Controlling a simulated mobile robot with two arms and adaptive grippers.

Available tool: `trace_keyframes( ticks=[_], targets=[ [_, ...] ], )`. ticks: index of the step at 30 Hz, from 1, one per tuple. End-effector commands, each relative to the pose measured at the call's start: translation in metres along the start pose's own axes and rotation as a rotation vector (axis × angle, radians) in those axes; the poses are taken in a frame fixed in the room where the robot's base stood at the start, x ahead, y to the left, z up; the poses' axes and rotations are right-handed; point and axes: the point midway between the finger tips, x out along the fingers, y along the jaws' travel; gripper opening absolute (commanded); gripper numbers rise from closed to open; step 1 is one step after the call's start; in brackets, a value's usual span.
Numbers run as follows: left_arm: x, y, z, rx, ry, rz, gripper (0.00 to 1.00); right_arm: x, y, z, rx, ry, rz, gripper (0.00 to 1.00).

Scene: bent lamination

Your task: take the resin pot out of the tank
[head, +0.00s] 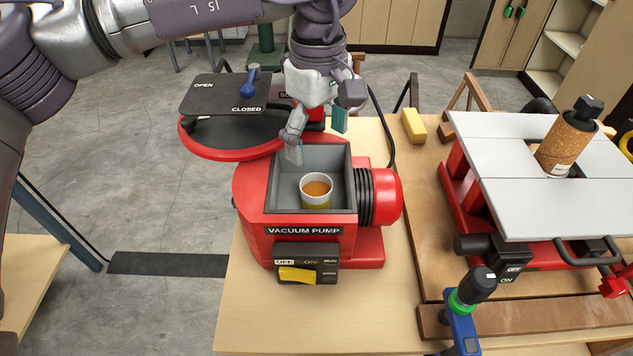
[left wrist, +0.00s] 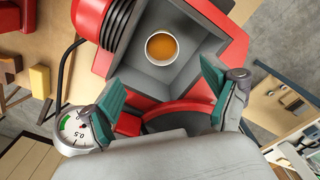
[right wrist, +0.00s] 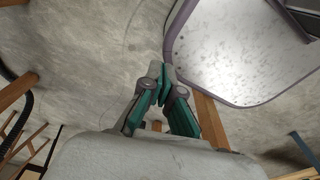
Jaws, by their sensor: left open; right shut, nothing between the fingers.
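The resin pot (head: 316,191) is a small white cup with a yellow lower part and amber resin in it. It stands upright inside the grey open tank (head: 284,185) of the red vacuum pump. In the left wrist view the pot (left wrist: 161,47) sits on the tank floor, beyond the fingers. My left gripper (head: 318,138) is open and empty, above the far edge of the tank and apart from the pot. Its two green-padded fingers (left wrist: 160,90) are spread wide. My right gripper (right wrist: 160,98) shows only in its own wrist view, shut and empty.
The round red-rimmed lid (head: 215,152) is swung off the tank to the left. A red motor (head: 386,196) juts from the pump's right side. A white-topped machine (head: 530,165) with a cork-coloured bottle (head: 566,143) stands at right.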

Motion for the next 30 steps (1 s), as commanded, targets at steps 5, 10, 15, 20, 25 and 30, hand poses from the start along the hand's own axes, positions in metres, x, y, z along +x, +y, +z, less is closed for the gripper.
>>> trace_keyframes(
  ticks=[5,10,15,20,25,30],
  targets=[
    [0.034,-0.001,0.0,0.0,-0.001,-0.004,0.87,-0.014,-0.002,0.026,-0.001,-0.039,-0.003,0.0],
    [0.054,0.0,0.0,-0.001,-0.001,-0.001,0.87,-0.018,-0.001,0.029,-0.002,-0.045,-0.002,0.0],
    [0.064,-0.001,-0.001,-0.001,0.0,-0.002,0.87,-0.026,0.001,0.014,-0.003,-0.025,0.001,0.0],
    [0.087,-0.001,-0.002,-0.001,-0.002,-0.004,0.87,-0.045,0.003,0.001,-0.003,-0.007,0.002,0.0],
    [0.107,-0.001,-0.002,-0.002,-0.001,-0.002,0.87,-0.049,0.002,0.004,-0.003,-0.012,0.001,0.0],
    [0.111,0.0,-0.003,-0.002,0.0,0.001,0.87,-0.048,0.001,0.01,-0.003,-0.02,0.0,0.0]
  ],
)
